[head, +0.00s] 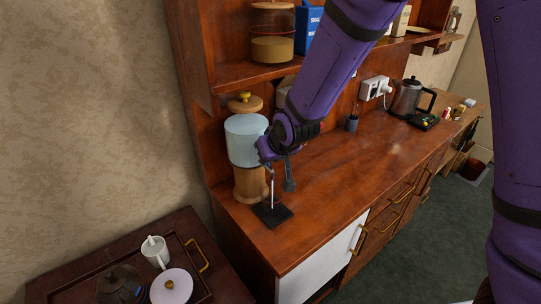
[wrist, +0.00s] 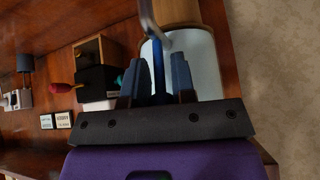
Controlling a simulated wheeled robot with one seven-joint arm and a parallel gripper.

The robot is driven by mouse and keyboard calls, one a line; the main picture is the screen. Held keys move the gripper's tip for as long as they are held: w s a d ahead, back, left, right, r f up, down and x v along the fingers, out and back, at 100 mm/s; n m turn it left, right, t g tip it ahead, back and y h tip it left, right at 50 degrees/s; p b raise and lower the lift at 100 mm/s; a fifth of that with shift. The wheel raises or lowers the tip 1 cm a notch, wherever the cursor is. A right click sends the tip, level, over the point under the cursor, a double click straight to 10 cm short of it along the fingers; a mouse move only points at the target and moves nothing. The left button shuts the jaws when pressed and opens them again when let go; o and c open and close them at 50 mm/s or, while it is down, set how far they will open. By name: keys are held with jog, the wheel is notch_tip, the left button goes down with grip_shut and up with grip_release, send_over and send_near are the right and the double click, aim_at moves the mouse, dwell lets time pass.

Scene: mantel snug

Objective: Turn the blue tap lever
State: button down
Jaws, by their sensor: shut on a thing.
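The blue tap lever (wrist: 158,68) shows in the wrist view as a narrow upright strip between my two dark fingers. My gripper (wrist: 156,78) is shut on it. A curved metal spout (wrist: 150,18) rises just beyond the lever. In the head view my gripper (head: 277,172) is in front of the pale blue tank (head: 243,140) of a dispenser with a wooden base. The thin metal tap stem (head: 271,190) stands on a black plate (head: 272,214) below my gripper. The lever is hidden by my gripper in the head view.
The wooden counter (head: 330,175) is mostly clear right of the tap. A kettle (head: 408,98) and a small dark cup (head: 352,122) stand farther along. A tray (head: 205,295) with a mug (head: 156,250) is at lower left.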

dwell(0.3)
jog(key=c, duration=1.1)
grip_release()
jog(key=shift+s+d, duration=0.1)
jog(key=v, duration=1)
jog(key=shift+s, duration=0.35)
jog(key=shift+d+r, duration=0.15)
jog(key=shift+d, duration=0.05)
